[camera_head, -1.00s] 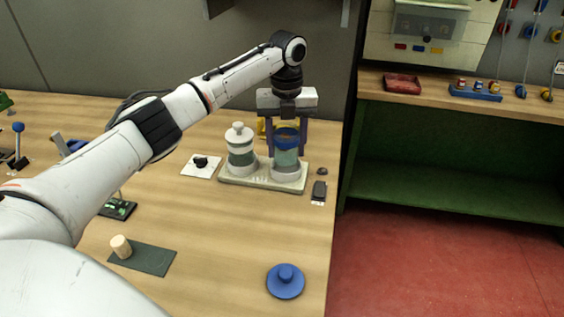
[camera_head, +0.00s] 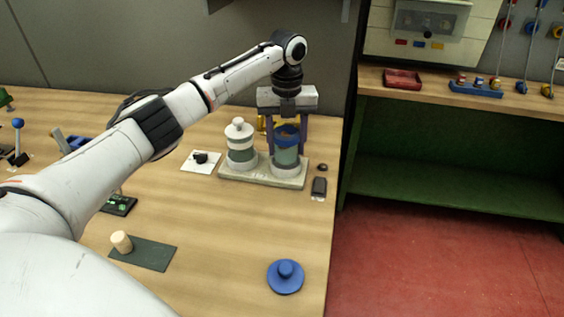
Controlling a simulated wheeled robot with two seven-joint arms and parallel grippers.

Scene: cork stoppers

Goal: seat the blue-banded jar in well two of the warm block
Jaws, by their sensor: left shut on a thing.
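The blue-banded jar (camera_head: 286,154) is upright at the right end of the pale warm block (camera_head: 236,175), at its right well. Its top is open, with a blue band at the rim and greenish glass below. My left gripper (camera_head: 288,130) comes from above and is shut on the jar near its rim. A white-lidded jar (camera_head: 240,148) stands upright at the block's left end. I cannot tell whether the blue-banded jar's base rests fully in the well. My right gripper is not in view.
A blue lid (camera_head: 285,277) lies near the table's front right edge. A cork stopper (camera_head: 122,242) stands on a dark mat (camera_head: 146,254). A white card with a black knob (camera_head: 201,160) lies left of the block, and a small dark device (camera_head: 319,187) lies right of it.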

